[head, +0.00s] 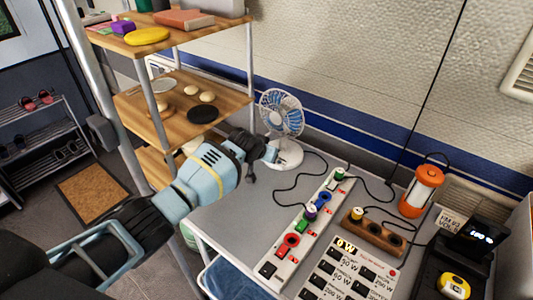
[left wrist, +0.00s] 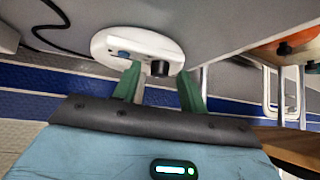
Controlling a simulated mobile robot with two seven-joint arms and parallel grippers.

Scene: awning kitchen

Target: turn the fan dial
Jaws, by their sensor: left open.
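A small white and blue fan (head: 282,112) stands at the back of the grey table, next to the wooden shelf. Its round white base (left wrist: 108,40) fills the upper middle of the left wrist view. The black fan dial (left wrist: 160,69) sticks out from the base's edge, with a blue button (left wrist: 123,54) beside it. My left gripper (head: 264,162) is at the front of the fan base. In the left wrist view its green fingers (left wrist: 160,82) are spread with the dial between their tips; contact cannot be told. The dial is not discernible in the head view. My right gripper is not in view.
A white power strip (head: 303,232) with several coloured plugs lies on the table, right of my arm. An orange lantern (head: 422,190) and a labelled switch panel (head: 348,275) are further right. The wooden shelf (head: 190,105) with its metal posts stands close to my left arm.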

